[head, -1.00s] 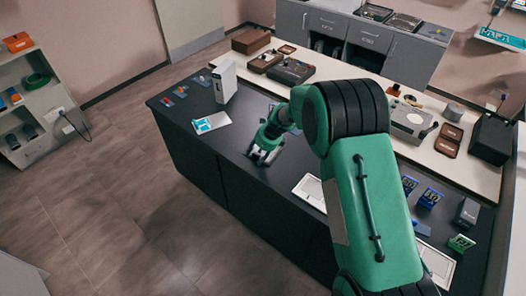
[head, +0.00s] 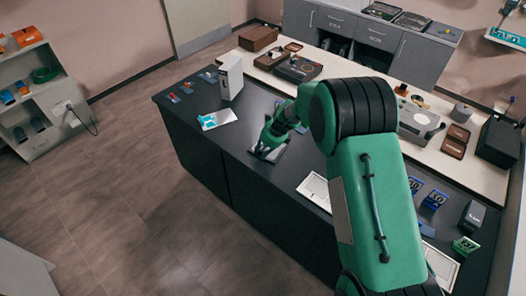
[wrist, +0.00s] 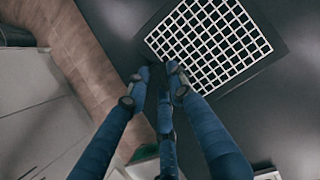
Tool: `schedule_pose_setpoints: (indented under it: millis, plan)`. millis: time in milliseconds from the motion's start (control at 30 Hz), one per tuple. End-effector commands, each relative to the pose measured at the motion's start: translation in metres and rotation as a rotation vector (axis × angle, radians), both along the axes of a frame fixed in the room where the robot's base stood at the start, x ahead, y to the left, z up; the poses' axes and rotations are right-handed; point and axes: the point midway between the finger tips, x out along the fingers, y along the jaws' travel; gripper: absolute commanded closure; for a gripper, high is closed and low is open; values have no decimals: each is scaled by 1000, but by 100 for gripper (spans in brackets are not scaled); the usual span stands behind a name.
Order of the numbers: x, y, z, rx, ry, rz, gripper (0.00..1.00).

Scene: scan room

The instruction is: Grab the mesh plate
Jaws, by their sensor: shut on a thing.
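The mesh plate (wrist: 212,40), a white square grid in a dark frame, lies at the top right of the wrist view. In the head view my gripper (head: 263,151) points down at the dark counter, left of the green arm. The plate is mostly hidden by the gripper in that view. Whether it is clear of the counter cannot be told.
The dark counter (head: 225,150) also holds a white box-like device (head: 231,78), a white card with teal shapes (head: 217,119) and a white tray (head: 314,190). Blue and green stands are at the right. Open floor (head: 110,190) lies to the left.

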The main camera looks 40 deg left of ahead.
Motion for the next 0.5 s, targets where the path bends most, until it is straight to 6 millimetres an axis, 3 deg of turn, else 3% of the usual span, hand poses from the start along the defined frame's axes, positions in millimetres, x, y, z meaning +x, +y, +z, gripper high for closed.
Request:
schedule_pose_setpoints:
  millis: [300,500]
  plan:
    - [1,1,38,3,-3,0,100]
    - [-17,-22,37,1,0,-1,100]
